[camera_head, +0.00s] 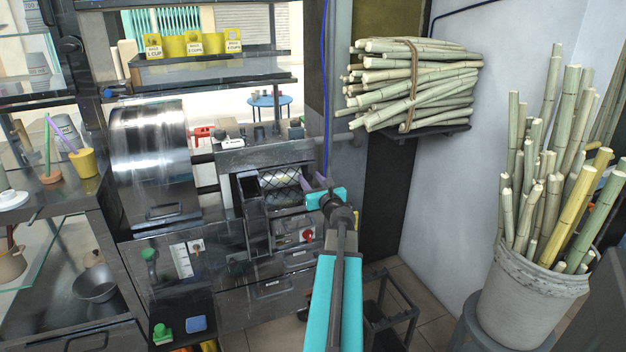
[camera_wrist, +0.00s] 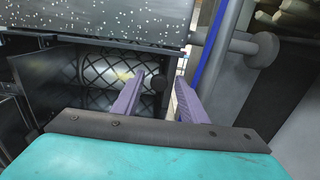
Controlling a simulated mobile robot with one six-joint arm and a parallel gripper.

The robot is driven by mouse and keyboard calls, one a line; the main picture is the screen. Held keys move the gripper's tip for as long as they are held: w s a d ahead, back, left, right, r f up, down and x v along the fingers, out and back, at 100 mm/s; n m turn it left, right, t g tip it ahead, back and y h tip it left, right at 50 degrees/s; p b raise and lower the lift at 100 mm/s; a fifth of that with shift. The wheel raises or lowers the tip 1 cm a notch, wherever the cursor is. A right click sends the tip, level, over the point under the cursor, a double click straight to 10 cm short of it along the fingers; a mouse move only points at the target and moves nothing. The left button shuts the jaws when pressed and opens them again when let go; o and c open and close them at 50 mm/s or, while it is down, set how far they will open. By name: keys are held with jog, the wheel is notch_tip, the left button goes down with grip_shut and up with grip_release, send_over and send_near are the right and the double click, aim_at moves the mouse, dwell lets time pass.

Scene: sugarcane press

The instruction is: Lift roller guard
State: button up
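The roller guard (camera_wrist: 100,92) is a dark mesh with a diamond pattern, and a pale roller shows behind it. In the head view the guard (camera_head: 286,180) sits upright in the press opening, left of my gripper (camera_head: 315,184). In the wrist view my gripper (camera_wrist: 158,88) has its two purple fingers apart, with nothing held. The left finger covers part of the mesh.
The speckled press housing (camera_wrist: 100,18) overhangs the opening. A metal drum (camera_head: 152,160) is at left; a bucket of cane (camera_head: 525,300) stands at right.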

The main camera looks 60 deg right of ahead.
grip_shut()
jog(key=shift+d+r, duration=0.1)
jog(key=shift+d, duration=0.15)
jog(key=shift+s+a, duration=0.1)
